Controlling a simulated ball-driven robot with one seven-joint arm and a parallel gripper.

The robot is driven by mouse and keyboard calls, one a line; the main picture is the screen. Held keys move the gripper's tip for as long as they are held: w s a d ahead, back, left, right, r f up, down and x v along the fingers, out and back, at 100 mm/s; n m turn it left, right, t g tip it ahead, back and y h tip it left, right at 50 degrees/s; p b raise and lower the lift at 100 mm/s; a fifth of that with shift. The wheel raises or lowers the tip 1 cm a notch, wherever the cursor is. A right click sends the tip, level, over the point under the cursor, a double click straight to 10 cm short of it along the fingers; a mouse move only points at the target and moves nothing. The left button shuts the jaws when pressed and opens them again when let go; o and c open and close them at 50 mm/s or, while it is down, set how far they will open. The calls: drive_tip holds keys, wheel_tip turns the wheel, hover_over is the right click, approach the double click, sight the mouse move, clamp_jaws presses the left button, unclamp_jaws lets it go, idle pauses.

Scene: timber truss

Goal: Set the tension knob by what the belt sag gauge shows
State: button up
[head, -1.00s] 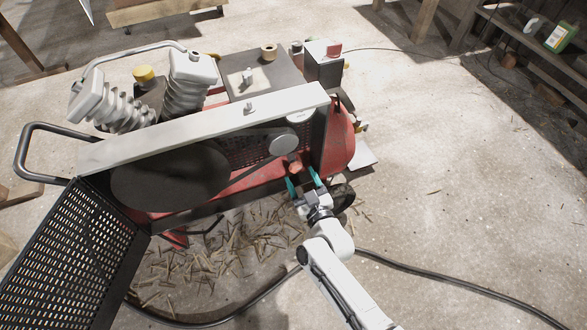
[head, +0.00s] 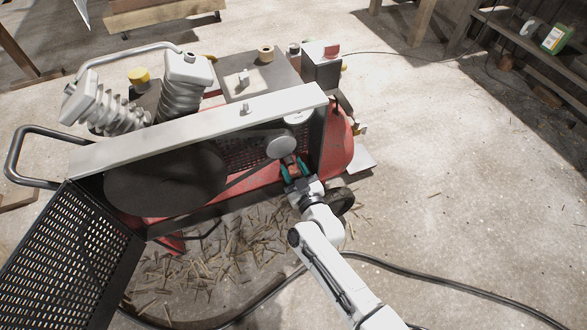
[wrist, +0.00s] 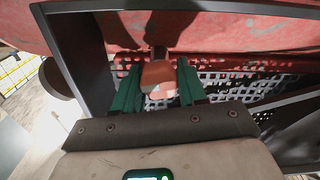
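A red-brown knob (wrist: 158,76), which I take for the tension knob, stands between my gripper's two teal fingers in the wrist view. My gripper (head: 293,172) reaches it at the right end of the belt housing. One finger is on each side, very near the knob; I cannot tell whether they press on it. The dark belt (head: 246,177) runs from a large black wheel (head: 165,180) to a small grey pulley (head: 281,144). A pale round dial (head: 298,117) under the cover bar may be the sag gauge; its reading is too small to make out.
A pale cover bar (head: 200,128) spans the red compressor above the wheel. A perforated guard (head: 65,262) hangs open at the left. Wood scraps (head: 215,262) and a black hose (head: 400,273) lie on the floor. The floor at right is mostly clear.

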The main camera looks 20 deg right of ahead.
drive_tip(key=c, duration=0.5)
drive_tip(key=shift+a+r+n+p, duration=0.1)
drive_tip(key=shift+r+n+p, duration=0.1)
drive_tip(key=shift+n+p, duration=0.5)
drive_tip(key=shift+f+n+p, duration=0.2)
drive_tip(key=shift+n+p, duration=0.15)
drive_tip(key=shift+n, duration=0.85)
drive_tip(key=o, duration=1)
